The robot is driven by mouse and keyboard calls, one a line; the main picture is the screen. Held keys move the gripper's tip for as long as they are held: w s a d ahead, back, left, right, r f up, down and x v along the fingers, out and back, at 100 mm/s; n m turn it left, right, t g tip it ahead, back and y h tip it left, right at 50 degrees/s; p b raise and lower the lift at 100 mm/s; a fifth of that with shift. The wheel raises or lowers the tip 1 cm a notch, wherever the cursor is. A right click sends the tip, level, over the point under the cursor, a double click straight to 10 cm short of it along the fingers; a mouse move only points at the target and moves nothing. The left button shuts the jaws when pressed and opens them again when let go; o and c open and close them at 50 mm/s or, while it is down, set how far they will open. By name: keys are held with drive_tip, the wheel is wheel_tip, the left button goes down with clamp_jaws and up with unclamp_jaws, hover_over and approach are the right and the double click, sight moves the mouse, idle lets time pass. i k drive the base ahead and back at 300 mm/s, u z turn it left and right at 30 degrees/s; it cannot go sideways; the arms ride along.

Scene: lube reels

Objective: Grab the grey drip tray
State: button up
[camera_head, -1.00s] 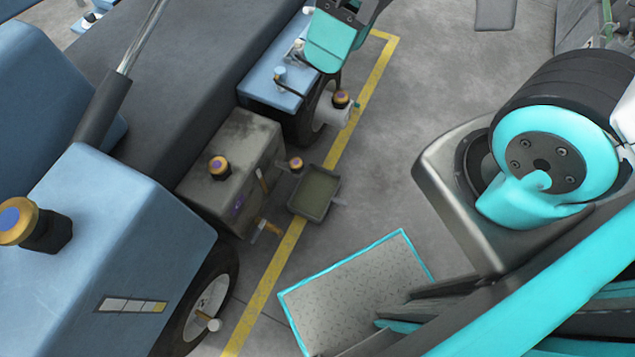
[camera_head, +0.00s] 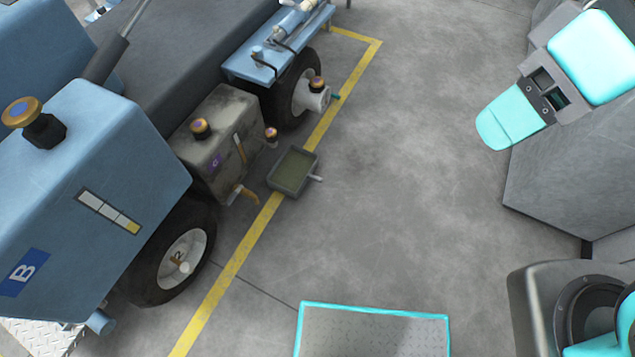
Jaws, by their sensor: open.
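The grey drip tray (camera_head: 292,173) is a small shallow rectangular pan with a greenish-grey inside and a short light handle on its right side. It sits on the floor over the yellow line, beside the grimy grey tank of the blue machine. My gripper (camera_head: 508,120), teal and dark grey, is at the upper right, well apart from the tray and to its right. It is open, with nothing visible in it. One finger hides most of the other.
The blue machine with wheels (camera_head: 183,265) and the grey tank (camera_head: 222,140) stand left of the tray. Small orange-topped caps and an orange-handled tap stick out near it. A teal-edged plate (camera_head: 375,330) is at the bottom. Grey floor right of the tray is clear.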

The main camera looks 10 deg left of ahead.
sight(291, 173)
drive_tip(key=u, duration=0.75)
drive_tip(key=i, duration=1.2)
drive_tip(key=z, duration=0.25)
